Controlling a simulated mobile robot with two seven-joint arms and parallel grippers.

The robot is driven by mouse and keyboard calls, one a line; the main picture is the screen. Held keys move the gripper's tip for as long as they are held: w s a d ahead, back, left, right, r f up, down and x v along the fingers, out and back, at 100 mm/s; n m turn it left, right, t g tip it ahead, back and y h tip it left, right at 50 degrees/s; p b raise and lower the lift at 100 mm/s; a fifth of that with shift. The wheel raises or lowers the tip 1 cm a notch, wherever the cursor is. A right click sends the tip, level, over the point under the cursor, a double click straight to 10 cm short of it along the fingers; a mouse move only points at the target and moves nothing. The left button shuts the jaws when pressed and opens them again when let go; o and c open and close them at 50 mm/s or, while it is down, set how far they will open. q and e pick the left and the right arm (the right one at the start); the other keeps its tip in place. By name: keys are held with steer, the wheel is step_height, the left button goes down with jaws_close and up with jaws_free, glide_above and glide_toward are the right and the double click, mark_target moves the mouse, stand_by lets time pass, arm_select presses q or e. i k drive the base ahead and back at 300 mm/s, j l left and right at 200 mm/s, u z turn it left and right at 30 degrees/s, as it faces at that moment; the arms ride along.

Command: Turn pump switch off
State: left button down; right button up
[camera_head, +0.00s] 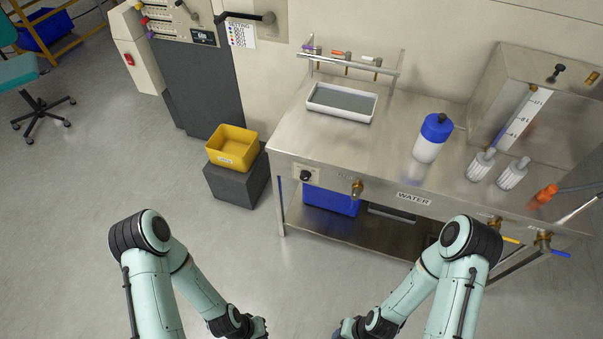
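A black rotary knob (306,176) sits on a pale plate on the front panel of the steel bench (285,150), near its left end. It looks like the pump switch, but its label and setting are too small to read. My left gripper (258,328) is at the bottom edge, left of centre, and is mostly cut off. My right gripper (343,332) is also at the bottom edge, right of centre, and mostly cut off. Both are well in front of the bench and apart from the knob. Whether they are open or shut does not show.
A brass valve (357,188) sticks out right of the knob. A blue bin (331,200) stands on the lower shelf. A yellow bin (232,148) on a grey block stands left of the bench. A white tray (342,103) and blue-white bottle (432,138) stand on top. Floor in front is clear.

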mark_target(305, 175)
steer(key=i+j, duration=0.1)
steer(key=j, duration=0.55)
steer(key=i+j+z, duration=0.1)
steer(key=j, duration=0.6)
steer(key=i+j, duration=0.1)
steer(key=j, duration=0.55)
steer(key=i+z, duration=0.05)
